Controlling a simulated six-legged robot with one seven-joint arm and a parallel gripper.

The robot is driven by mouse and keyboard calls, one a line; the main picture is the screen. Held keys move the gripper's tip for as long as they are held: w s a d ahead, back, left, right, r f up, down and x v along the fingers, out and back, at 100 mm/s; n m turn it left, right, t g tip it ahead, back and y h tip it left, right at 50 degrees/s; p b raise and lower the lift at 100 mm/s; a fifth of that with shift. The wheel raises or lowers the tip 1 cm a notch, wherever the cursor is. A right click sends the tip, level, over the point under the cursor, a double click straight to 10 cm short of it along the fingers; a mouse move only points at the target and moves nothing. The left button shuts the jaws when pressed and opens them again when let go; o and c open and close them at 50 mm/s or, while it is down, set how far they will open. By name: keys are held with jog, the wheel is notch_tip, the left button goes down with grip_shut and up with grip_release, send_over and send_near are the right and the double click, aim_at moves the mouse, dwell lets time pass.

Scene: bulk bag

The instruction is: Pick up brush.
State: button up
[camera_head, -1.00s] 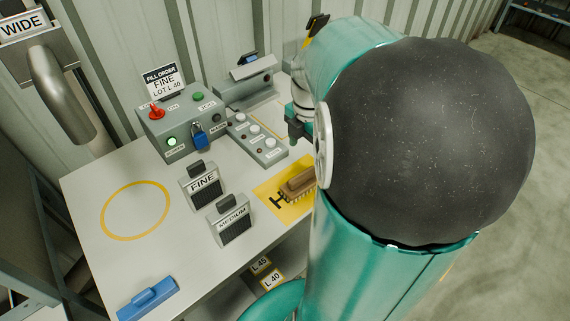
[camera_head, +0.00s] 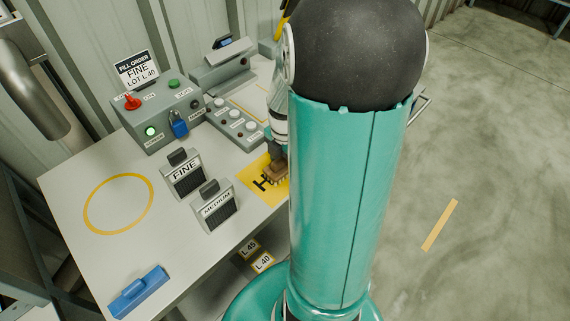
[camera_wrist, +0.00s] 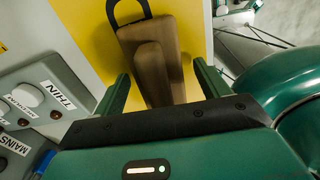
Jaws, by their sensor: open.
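The brush (camera_wrist: 152,60) has a brown wooden body with a raised wooden grip, and lies on a yellow patch of the bench. In the wrist view, the two green fingers of my gripper (camera_wrist: 163,90) are apart, one on each side of the brush, with a visible gap on both sides. In the head view, the brush (camera_head: 275,174) is partly hidden by my gripper (camera_head: 277,160) and arm. The gripper's fingertips are hard to make out there. I cannot tell from these views how far the fingers are above the yellow patch (camera_head: 262,190).
A grey control box (camera_head: 163,118) with a blue padlock and a button panel (camera_head: 232,124) stand left of my gripper. FINE (camera_head: 184,174) and MEDIUM (camera_head: 216,206) blocks stand near the yellow patch. A blue-handled item (camera_head: 139,292) lies at the front. The ringed area is clear.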

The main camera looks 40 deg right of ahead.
jog(key=c, duration=1.2)
jog(key=shift+o, duration=0.2)
jog(key=shift+r, duration=0.1)
jog(key=shift+w+d+r, duration=0.1)
jog(key=shift+r, duration=0.35)
notch_tip(320, 180, up, 2)
jog(key=shift+r, duration=0.2)
jog(key=a+r, duration=0.1)
jog(key=r, duration=0.1)
jog(key=s+a+r, duration=0.1)
jog(key=a+r, duration=0.1)
jog(key=s+a+r, duration=0.1)
jog(key=a+r, duration=0.1)
jog(key=shift+s, duration=0.25)
jog(key=s+a+r, duration=0.3)
jog(key=s+a, duration=0.1)
jog(key=a, duration=0.3)
jog(key=shift+a+r, duration=0.35)
jog(key=shift+w, duration=0.1)
